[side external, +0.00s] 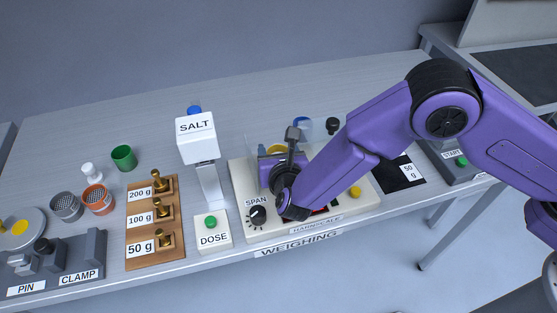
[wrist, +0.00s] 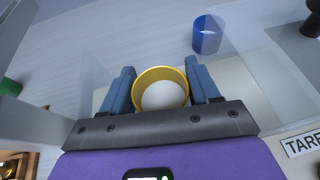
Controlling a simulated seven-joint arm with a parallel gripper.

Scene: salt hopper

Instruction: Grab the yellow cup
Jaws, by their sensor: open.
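The yellow cup (wrist: 160,73) sits between the two fingers of my gripper (wrist: 162,90) in the wrist view, with a pale round area showing inside its rim. The fingers stand open on its left and right; whether either touches it I cannot tell. In the side external view only a part of the yellow cup (side external: 277,149) shows behind my gripper (side external: 273,165), over the weighing scale (side external: 243,181). The cup's lower part is hidden.
Clear panels (wrist: 85,65) stand around the scale's weighing area. A blue cup (wrist: 207,36) is beyond the yellow one. The salt hopper (side external: 197,140) stands left of the scale, with the dose button (side external: 211,222) in front.

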